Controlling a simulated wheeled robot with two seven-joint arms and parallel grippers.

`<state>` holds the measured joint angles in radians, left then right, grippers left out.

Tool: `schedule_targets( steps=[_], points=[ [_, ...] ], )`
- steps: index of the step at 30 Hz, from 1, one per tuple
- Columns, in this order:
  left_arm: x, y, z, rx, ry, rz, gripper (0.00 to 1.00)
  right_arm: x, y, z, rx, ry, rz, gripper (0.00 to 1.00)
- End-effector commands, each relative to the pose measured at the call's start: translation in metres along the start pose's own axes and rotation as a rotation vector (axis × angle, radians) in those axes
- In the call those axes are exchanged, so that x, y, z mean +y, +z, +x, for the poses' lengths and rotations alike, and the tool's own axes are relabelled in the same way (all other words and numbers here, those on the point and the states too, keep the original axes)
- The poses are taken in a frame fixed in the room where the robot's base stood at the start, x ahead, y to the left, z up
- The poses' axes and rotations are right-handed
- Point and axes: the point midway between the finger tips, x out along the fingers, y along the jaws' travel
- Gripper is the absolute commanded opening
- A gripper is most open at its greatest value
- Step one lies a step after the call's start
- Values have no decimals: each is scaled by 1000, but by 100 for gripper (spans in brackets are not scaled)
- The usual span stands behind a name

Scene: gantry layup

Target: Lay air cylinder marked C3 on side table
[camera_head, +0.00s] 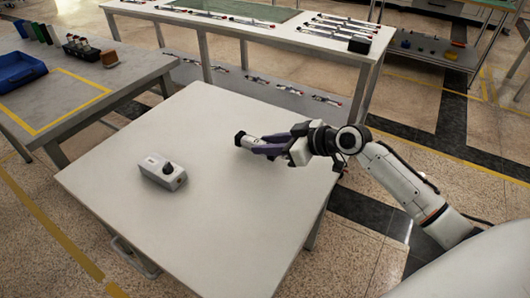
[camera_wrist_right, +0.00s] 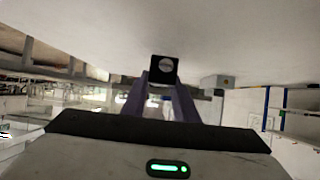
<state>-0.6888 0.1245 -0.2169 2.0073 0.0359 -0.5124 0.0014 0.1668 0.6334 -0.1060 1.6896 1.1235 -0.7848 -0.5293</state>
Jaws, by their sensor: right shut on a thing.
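My right gripper (camera_head: 262,144) reaches in from the right over the near white table (camera_head: 215,220). Its purple fingers are shut on a small part with a dark, square end (camera_head: 241,138), which appears to be the air cylinder. In the right wrist view, the dark square end (camera_wrist_right: 163,68) with a round pale face sits between the fingertips (camera_wrist_right: 160,95). The rest of the part is hidden, and no C3 mark is legible. The part is low over the table; I cannot tell whether it touches. My left gripper is not in view.
A grey control box with a black knob (camera_head: 163,171) stands on the near table's left. The far white bench (camera_head: 225,22) carries several cylinders. A grey table at left (camera_head: 50,105) holds a blue bin (camera_head: 20,71). The near table's front and middle are clear.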

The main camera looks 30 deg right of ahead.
Motion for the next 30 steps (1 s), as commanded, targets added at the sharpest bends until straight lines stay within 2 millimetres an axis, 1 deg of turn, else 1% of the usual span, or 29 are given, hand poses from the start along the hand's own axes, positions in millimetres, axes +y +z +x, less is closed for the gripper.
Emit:
schedule_targets(
  steps=[1,4,6,11,12,14,15,25,28,30],
  points=[
    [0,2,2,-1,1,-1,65,0,7,4,2,0,3,0],
    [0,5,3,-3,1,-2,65,-1,20,11,2,-1,3,0],
    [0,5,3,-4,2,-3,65,0,23,13,2,0,2,0],
    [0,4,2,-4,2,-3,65,0,22,12,2,1,0,0],
    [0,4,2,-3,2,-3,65,0,24,13,-2,0,1,28],
    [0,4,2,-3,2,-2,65,0,24,13,-1,0,1,38],
    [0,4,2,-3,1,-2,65,0,24,13,-1,0,1,45],
    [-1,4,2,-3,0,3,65,0,24,11,-1,0,0,45],
    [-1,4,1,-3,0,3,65,1,24,2,-2,2,0,45],
    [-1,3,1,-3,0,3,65,0,24,-9,-3,2,-2,45]
  ],
)
